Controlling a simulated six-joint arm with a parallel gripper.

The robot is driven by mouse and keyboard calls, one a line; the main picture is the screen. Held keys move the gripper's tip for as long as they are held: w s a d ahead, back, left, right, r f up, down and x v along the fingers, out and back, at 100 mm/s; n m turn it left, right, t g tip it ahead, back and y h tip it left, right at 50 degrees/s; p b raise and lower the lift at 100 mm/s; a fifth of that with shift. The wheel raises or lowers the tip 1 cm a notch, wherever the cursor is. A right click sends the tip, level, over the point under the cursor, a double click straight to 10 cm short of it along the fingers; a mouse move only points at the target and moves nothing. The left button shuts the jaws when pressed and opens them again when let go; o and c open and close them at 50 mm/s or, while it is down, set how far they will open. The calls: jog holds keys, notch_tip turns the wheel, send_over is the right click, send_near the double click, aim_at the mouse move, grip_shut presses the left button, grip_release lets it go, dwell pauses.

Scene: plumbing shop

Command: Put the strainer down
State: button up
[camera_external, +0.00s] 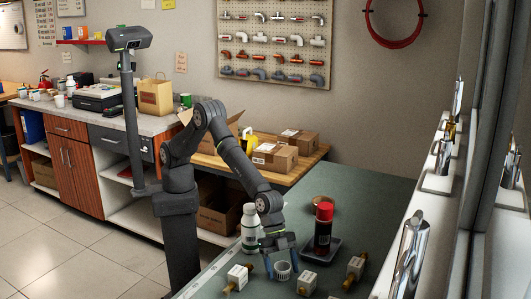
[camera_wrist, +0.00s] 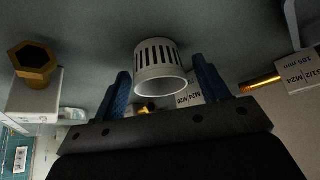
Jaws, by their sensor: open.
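The strainer (camera_external: 283,270) is a small light-grey slotted cup on the green work surface (camera_external: 365,205). In the wrist view the strainer (camera_wrist: 160,68) shows its slotted side and round open rim, between and just beyond the blue fingertips. My gripper (camera_external: 282,262) is low over the surface at the strainer, and its two blue fingers (camera_wrist: 163,92) stand apart with a gap on each side of it. My gripper is open and not gripping the strainer. The strainer seems to rest on the surface, but its base is hard to make out.
White boxes with brass fittings (camera_external: 237,278) (camera_external: 307,283) stand on both sides of the strainer, with another brass fitting (camera_external: 355,270) farther right. A white bottle (camera_external: 250,228) and a dark red-capped bottle (camera_external: 323,228) on a black tray (camera_external: 333,249) stand close behind.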

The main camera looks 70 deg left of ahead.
aim_at(286, 273)
jog(key=v, duration=1.2)
jog(key=shift+r, duration=0.15)
jog(key=x, duration=1.2)
jog(key=shift+d+r, duration=0.1)
jog(key=shift+r, duration=1.4)
